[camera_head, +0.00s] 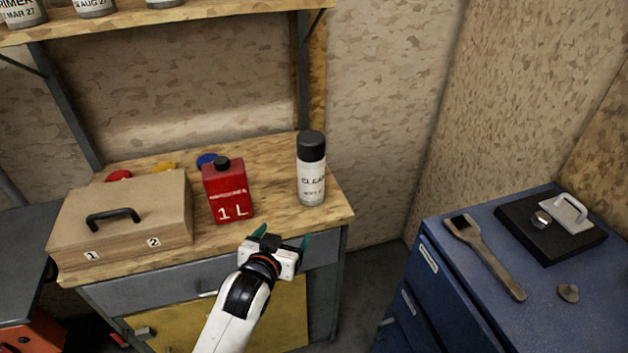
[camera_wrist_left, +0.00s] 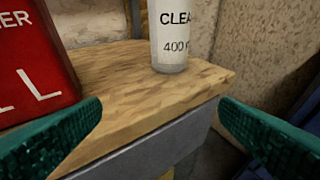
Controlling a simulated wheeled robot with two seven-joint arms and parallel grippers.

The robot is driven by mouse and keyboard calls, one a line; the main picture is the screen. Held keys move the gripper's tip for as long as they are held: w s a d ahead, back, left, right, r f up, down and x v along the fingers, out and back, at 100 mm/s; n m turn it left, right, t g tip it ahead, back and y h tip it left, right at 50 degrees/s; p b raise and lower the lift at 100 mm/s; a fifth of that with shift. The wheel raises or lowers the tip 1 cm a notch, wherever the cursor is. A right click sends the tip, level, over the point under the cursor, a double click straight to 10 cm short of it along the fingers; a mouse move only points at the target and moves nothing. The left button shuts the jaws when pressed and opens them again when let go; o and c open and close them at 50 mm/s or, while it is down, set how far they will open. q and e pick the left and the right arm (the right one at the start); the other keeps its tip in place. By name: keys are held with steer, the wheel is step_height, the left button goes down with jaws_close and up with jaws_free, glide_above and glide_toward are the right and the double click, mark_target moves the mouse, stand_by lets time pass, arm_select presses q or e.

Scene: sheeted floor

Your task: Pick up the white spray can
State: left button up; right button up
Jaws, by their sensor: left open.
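The white spray can (camera_head: 311,184) has a black cap and stands upright near the right end of the wooden workbench top (camera_head: 270,207). In the left wrist view the lower part of the can (camera_wrist_left: 182,40) shows beyond the fingers; its top is out of frame. My left gripper (camera_head: 285,240) is open and empty, in front of the bench's front edge and short of the can. Its two green fingers (camera_wrist_left: 168,128) are spread wide, with the can between them in the picture but farther off. My right gripper is in neither view.
A red 1 L bottle (camera_head: 228,194) stands left of the can, also in the wrist view (camera_wrist_left: 30,65). A wooden case (camera_head: 130,215) sits farther left. A shelf (camera_head: 200,12) with cans hangs above. A blue cabinet (camera_head: 470,310) with a brush (camera_head: 485,255) stands right.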

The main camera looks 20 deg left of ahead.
mark_target(307, 173)
arm_select(q)
steer(key=w+r+t, duration=0.1)
steer(key=w+r, duration=0.1)
steer(key=w, duration=0.2)
steer(key=w+r+t, duration=0.1)
steer(key=w+r, duration=0.1)
steer(key=w, duration=0.3)
steer(key=w+d+r+t+p, duration=0.1)
steer(key=w+r+t, duration=0.1)
steer(key=w+r, duration=0.1)
steer(key=shift+w, duration=0.7)
steer(key=w, duration=0.4)
steer(key=shift+w+r+p, duration=0.25)
steer(key=shift+w+p, duration=0.1)
steer(key=shift+p, duration=0.05)
steer(key=shift+w+f, duration=0.1)
steer(key=shift+w, duration=0.4)
steer(key=c, duration=1.3)
